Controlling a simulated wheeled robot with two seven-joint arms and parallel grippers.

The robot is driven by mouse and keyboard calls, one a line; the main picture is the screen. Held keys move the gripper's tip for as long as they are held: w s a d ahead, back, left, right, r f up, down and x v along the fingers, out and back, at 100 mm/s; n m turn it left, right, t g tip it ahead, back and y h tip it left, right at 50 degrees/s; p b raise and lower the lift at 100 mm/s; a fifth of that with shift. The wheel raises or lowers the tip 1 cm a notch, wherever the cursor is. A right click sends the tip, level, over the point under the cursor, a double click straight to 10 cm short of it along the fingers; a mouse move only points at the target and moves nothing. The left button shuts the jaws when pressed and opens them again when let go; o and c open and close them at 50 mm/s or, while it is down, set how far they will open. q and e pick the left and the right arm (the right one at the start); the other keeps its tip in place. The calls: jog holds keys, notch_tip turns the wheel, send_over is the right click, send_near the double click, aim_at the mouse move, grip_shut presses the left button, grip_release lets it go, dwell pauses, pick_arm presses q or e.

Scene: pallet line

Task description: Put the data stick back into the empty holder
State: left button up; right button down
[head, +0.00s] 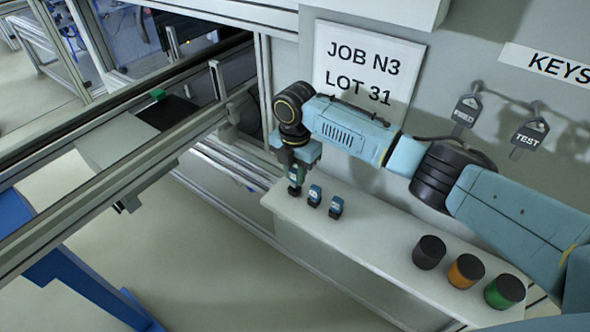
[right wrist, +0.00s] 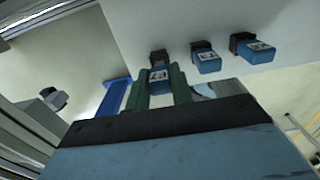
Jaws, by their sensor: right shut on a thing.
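My right gripper (head: 295,180) is over the left end of the pale shelf, pointing down. In the right wrist view its two green fingers (right wrist: 159,88) are shut on a blue data stick (right wrist: 159,75) with a white label. A dark holder (right wrist: 158,56) shows at the far end of this stick. The stick lines up with it, but I cannot tell how deep it sits. Two more blue sticks stand in dark holders to the right, a near one (head: 314,195) and a farther one (head: 336,207). My left gripper is not in view.
Black, orange and green round pots, the orange one (head: 466,271) in the middle, stand farther right on the shelf (head: 375,240). Two tags, one marked TEST (head: 529,135), hang on the wall. A conveyor rail (head: 120,165) runs on the left. The shelf between sticks and pots is clear.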

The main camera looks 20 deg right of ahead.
jog(key=shift+f, duration=0.4)
dwell(0.7)
jog(key=shift+f+p, duration=0.15)
jog(key=shift+p, duration=0.2)
jog(key=shift+f, duration=0.45)
dwell(0.7)
jog(key=shift+f, duration=0.1)
dwell(0.8)
jog(key=c, duration=0.6)
grip_release()
dwell(0.3)
jog(key=shift+p, duration=0.35)
jog(key=shift+r+p, duration=3.95)
jog(key=shift+r, duration=0.1)
jog(key=shift+f, duration=0.1)
